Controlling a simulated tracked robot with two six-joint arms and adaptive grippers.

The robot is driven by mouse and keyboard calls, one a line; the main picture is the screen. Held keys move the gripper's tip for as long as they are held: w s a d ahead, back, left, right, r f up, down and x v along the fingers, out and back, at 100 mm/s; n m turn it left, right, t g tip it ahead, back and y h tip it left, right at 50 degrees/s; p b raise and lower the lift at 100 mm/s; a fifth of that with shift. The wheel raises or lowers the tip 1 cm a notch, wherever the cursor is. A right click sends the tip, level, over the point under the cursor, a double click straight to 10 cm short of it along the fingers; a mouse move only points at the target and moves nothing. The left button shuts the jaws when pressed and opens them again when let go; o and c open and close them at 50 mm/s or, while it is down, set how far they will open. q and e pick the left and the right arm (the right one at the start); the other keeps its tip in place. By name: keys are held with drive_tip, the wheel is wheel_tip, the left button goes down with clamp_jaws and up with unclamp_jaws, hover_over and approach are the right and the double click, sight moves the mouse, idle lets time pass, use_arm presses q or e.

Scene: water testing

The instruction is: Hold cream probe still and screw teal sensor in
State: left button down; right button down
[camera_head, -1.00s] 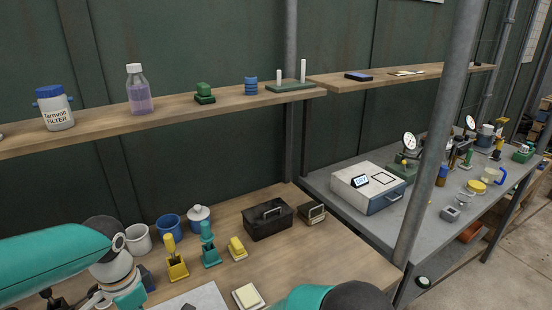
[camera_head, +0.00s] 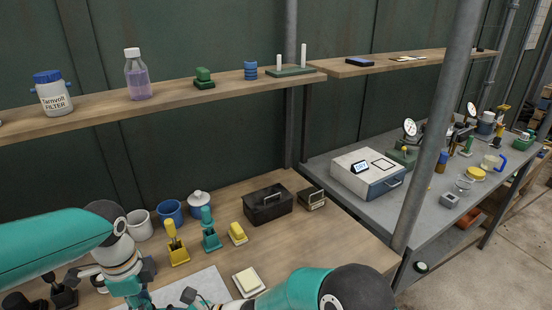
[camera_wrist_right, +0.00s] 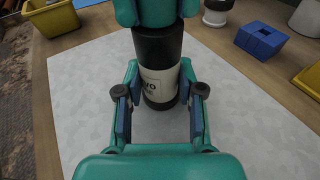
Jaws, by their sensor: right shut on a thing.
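In the right wrist view, the cream probe (camera_wrist_right: 160,84), a cylinder with a cream labelled middle and black bands, stands upright over a pale mat (camera_wrist_right: 85,110). My right gripper (camera_wrist_right: 160,96) is shut on it, one finger on each side. A teal part (camera_wrist_right: 155,12) sits directly above the probe's black top; I cannot tell whether it is the teal sensor or part of my left gripper. In the head view, my left gripper (camera_head: 140,300) is at the bottom edge, largely cut off, and its jaws cannot be read. The probe is not clearly visible there.
Behind the mat stand a yellow stand (camera_head: 177,250), a teal stand (camera_head: 210,238), a yellow block (camera_head: 237,233), mugs and a black toolbox (camera_head: 267,205). A cream pad (camera_head: 247,282) lies near the mat's right edge. The bench front right of the toolbox is clear.

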idle(0.3)
use_arm(q)
drive_tip(key=m, duration=0.5)
drive_tip(key=shift+d, duration=0.1)
drive_tip(key=c, duration=1.2)
unclamp_jaws()
drive_tip(key=shift+c, duration=0.2)
drive_tip(key=shift+r, duration=1.5)
